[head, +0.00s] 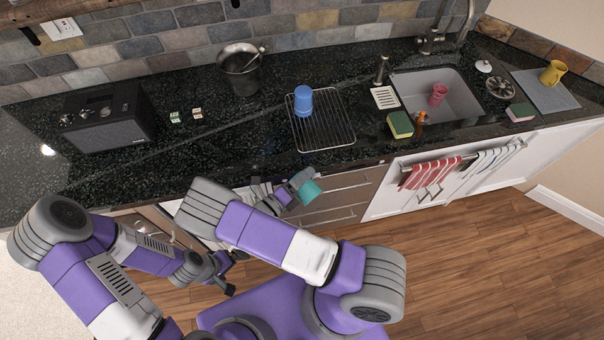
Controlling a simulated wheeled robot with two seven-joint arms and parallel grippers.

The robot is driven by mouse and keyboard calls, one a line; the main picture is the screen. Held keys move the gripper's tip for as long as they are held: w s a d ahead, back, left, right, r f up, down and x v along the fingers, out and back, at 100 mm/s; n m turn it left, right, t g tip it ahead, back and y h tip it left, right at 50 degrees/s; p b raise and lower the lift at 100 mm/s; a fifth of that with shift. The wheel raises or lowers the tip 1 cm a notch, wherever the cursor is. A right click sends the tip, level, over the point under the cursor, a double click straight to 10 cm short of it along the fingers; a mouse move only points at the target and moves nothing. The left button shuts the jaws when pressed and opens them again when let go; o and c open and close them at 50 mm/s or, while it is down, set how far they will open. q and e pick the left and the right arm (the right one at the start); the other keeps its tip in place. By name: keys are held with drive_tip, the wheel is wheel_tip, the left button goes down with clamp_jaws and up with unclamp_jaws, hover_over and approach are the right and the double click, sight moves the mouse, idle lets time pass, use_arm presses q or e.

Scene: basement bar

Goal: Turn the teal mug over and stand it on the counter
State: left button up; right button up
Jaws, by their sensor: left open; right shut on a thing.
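The teal mug (310,192) is at the front edge of the counter (215,165), in front of the drawers. My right gripper (299,182) is shut on it and holds it off the counter top. The mug is small here, and I cannot tell which way its mouth faces. My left gripper (228,287) is open and empty, low in front of the cabinets and left of the mug. Its fingers are partly hidden by its own wrist.
A wire rack (335,130) with a blue cup (303,101) stands behind the mug. A black radio (107,118), small boxes (197,113) and a metal bucket (240,70) are further left. The sink (455,98) holds a pink cup (438,95). Counter left of the rack is clear.

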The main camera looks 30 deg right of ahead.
drive_tip(key=n, duration=0.4)
drive_tip(key=shift+f, duration=0.4)
drive_tip(key=n, duration=0.2)
drive_tip(key=f+n, duration=0.1)
drive_tip(key=n, duration=0.2)
drive_tip(key=shift+p, duration=0.3)
drive_tip(key=shift+d+n, duration=0.1)
drive_tip(key=shift+n, duration=0.8)
drive_tip(key=n, duration=0.2)
drive_tip(key=n+p, duration=0.1)
drive_tip(key=n, duration=0.1)
drive_tip(key=shift+s+d+f, duration=0.1)
drive_tip(key=shift+s+f, duration=0.05)
drive_tip(key=shift+s, duration=0.25)
drive_tip(key=n, duration=0.6)
drive_tip(key=shift+s+d+f+n, duration=0.15)
drive_tip(key=shift+s+f+n, duration=0.15)
drive_tip(key=shift+s, duration=0.1)
